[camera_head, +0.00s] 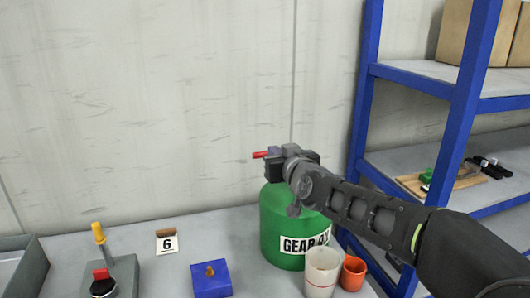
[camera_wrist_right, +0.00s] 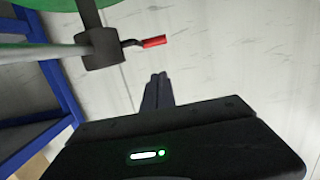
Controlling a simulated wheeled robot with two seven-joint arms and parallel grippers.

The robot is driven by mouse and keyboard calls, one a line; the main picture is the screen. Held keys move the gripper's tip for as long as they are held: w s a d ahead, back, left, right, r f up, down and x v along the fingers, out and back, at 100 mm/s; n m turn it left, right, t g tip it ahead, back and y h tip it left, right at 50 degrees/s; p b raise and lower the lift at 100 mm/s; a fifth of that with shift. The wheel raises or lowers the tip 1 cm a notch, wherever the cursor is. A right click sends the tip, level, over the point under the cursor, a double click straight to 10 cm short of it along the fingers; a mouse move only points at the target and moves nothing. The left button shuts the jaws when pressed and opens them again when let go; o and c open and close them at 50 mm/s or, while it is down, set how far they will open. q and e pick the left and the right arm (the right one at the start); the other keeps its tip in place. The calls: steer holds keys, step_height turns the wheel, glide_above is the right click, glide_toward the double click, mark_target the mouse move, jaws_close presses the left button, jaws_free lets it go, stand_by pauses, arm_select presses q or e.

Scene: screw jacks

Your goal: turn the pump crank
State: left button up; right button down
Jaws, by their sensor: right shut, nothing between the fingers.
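The pump's crank ends in a red handle (camera_head: 260,154), which shows just left of my right gripper (camera_head: 274,152) in the head view. In the right wrist view the red handle (camera_wrist_right: 154,41) sits on a short bent dark arm from a dark pump block (camera_wrist_right: 99,48). The pump stands above the green gear oil drum (camera_head: 282,222); my right arm hides much of its top. My right gripper's fingers (camera_wrist_right: 158,77) are shut and empty, with a visible gap in the picture between their tips and the handle. My left gripper is not in view.
A white cup (camera_head: 321,274) and an orange cup (camera_head: 353,273) stand before the drum. A blue block (camera_head: 211,279), a number 6 card (camera_head: 167,242) and a grey box with a yellow lever (camera_head: 98,232) are left. A blue shelf frame (camera_head: 466,110) stands right.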

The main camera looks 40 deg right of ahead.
mark_target(262, 153)
steer(key=w+d+f+p, duration=0.1)
steer(key=w+d+f, duration=0.2)
steer(key=w, duration=0.5)
steer(key=shift+w+f, duration=0.15)
steer(key=shift+f, duration=0.5)
steer(key=shift+w+f+g+p, duration=0.15)
steer(key=shift+f+g+p, duration=0.4)
steer(key=shift+p, duration=0.65)
steer(key=shift+r, duration=0.2)
